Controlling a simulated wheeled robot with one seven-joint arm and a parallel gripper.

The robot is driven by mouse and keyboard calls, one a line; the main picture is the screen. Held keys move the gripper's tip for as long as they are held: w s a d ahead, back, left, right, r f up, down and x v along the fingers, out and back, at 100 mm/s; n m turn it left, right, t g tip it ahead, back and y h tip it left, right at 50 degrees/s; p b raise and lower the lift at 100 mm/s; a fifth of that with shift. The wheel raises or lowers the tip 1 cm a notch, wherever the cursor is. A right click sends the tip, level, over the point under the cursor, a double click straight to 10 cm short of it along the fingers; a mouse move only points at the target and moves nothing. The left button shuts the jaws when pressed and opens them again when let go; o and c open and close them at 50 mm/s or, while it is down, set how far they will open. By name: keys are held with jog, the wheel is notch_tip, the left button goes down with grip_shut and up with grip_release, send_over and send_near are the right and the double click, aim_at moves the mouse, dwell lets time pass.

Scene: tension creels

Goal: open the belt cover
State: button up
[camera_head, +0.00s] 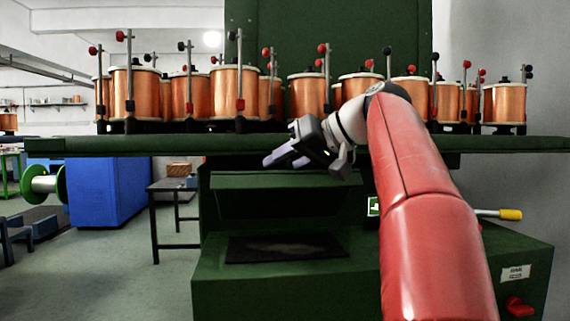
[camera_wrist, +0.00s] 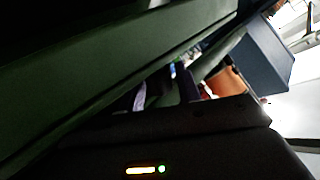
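A green machine (camera_head: 330,288) stands under the long green shelf. A sloped green panel (camera_head: 285,181) sits at its upper front and looks like the belt cover. Below it is a dark recess with a black flat plate (camera_head: 265,249). My gripper (camera_head: 283,160) is just under the shelf edge, in front of the panel's upper part, pointing left. Its two fingers look apart with nothing between them. In the wrist view a dark green surface (camera_wrist: 90,75) runs close across the upper left; the fingertips are dim there. I cannot tell whether the gripper touches the panel.
The green shelf (camera_head: 130,146) carries several copper spools (camera_head: 235,92) and thin tension rods just above my gripper. A yellow-handled lever (camera_head: 510,214) and a red knob (camera_head: 519,306) are at the right. A dark table (camera_head: 172,186) and blue cabinet (camera_head: 105,192) stand left.

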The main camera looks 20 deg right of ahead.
jog(key=shift+o, duration=1.1)
jog(key=v, duration=0.7)
jog(key=shift+s+d+r, duration=0.2)
jog(key=shift+s+d, duration=0.05)
